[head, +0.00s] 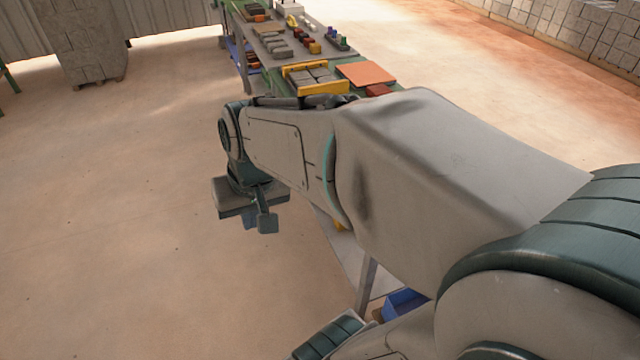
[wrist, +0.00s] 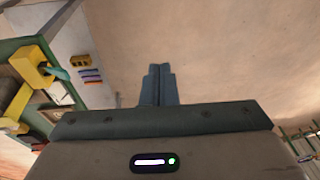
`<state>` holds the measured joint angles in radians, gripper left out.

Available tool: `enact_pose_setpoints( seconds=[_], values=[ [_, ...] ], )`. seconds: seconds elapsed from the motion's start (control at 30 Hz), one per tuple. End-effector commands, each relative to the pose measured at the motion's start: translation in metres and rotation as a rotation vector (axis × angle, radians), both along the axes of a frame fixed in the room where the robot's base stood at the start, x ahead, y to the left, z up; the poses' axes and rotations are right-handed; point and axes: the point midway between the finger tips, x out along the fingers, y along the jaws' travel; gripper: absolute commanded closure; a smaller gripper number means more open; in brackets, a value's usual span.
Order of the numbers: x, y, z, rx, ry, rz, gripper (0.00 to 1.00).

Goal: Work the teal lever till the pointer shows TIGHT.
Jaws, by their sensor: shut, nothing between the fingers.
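In the wrist view, a teal lever (wrist: 59,73) sticks out from a yellow frame part (wrist: 32,66) at the left, beside the bench edge. A small round dial-like part (wrist: 56,92) shows just below it; its pointer and wording are too small to read. My gripper (wrist: 159,72) is shut with its fingers together and empty, over bare floor to the right of the lever and apart from it. In the head view my gripper (head: 267,222) hangs beside the bench on its left side. The lever cannot be made out there; my arm hides part of the bench.
The bench (head: 270,62) runs away at the top of the head view, with a yellow frame around grey blocks (head: 316,77), an orange board (head: 366,74) and several small parts. A blue bin (head: 404,303) sits low near the bench leg.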

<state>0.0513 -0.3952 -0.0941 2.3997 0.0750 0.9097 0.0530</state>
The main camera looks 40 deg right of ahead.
Motion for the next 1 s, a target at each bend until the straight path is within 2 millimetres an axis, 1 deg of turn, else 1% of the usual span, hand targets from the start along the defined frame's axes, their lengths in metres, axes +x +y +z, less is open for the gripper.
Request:
enact_pose_setpoints(
  seconds=[0.03, 0.17, 0.2, 0.27, 0.37, 0.47, 0.5, 0.57, 0.6, 0.63, 0.7, 0.8, 0.9, 1.0],
  values=[
    [0.014, -0.012, -0.002, 0.035, 0.03, -0.076, 1.0],
    [0.044, -0.045, -0.011, 0.116, 0.09, -0.276, 1.0],
    [0.053, -0.056, -0.014, 0.138, 0.106, -0.339, 1.0],
    [0.065, -0.075, -0.021, 0.166, 0.131, -0.434, 1.0],
    [0.082, -0.108, -0.035, 0.203, 0.168, -0.59, 1.0],
    [0.096, -0.145, -0.053, 0.23, 0.201, -0.748, 1.0],
    [0.1, -0.16, -0.06, 0.238, 0.213, -0.811, 1.0],
    [0.104, -0.184, -0.072, 0.246, 0.231, -0.904, 1.0],
    [0.106, -0.2, -0.081, 0.248, 0.242, -0.965, 1.0],
    [0.107, -0.212, -0.088, 0.25, 0.251, -1.011, 1.0],
    [0.107, -0.239, -0.102, 0.249, 0.266, -1.111, 1.0],
    [0.105, -0.273, -0.122, 0.24, 0.283, -1.234, 1.0],
    [0.1, -0.3, -0.138, 0.228, 0.294, -1.329, 1.0],
    [0.096, -0.317, -0.149, 0.218, 0.3, -1.39, 1.0]
  ],
)
